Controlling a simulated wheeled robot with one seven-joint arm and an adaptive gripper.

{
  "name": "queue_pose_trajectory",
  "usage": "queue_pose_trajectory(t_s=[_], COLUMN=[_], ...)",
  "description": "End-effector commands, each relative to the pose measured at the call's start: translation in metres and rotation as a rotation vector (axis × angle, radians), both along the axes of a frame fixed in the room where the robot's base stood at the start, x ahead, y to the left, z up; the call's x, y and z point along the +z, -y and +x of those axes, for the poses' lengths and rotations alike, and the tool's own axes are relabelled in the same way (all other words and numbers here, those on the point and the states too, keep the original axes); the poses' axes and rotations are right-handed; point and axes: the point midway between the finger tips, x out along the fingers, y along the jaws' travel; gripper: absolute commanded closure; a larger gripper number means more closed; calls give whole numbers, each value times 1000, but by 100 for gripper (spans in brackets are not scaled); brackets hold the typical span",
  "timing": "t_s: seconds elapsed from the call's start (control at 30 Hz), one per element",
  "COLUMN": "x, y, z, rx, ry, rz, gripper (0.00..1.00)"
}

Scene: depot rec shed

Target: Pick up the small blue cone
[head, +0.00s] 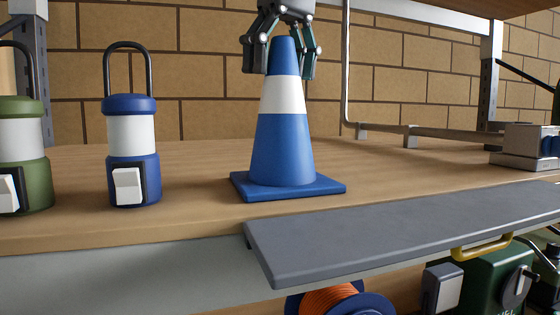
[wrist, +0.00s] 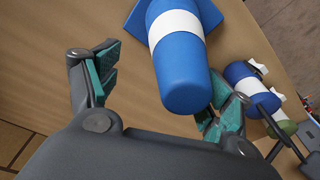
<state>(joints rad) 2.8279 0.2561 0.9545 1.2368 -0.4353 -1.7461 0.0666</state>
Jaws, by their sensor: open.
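The small blue cone (head: 283,151) stands upright on the wooden shelf, with a white band and a square blue base. My gripper (head: 282,55) is above it, pointing down, with its open fingers on either side of the cone's tip. In the wrist view the cone (wrist: 183,75) lies between the two teal-padded fingers of my gripper (wrist: 163,92), with a gap showing on the left side. On the right side the finger looks close to the cone, and I cannot tell whether it touches.
A blue lantern (head: 134,168) and a green lantern (head: 20,160) stand left of the cone on the wooden shelf (head: 200,215). A grey board (head: 400,230) lies along the front edge. An orange reel (head: 330,298) is below.

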Motion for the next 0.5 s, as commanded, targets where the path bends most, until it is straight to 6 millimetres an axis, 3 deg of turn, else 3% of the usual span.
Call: queue_pose_trajectory(t_s=[0.13,0.3,0.5], x=[-10,-28,-34], y=[0,-2,-4], z=[-6,2,5], rx=[2,1,2], ry=[3,1,0], rz=[0,1,1], gripper=[20,20,20])
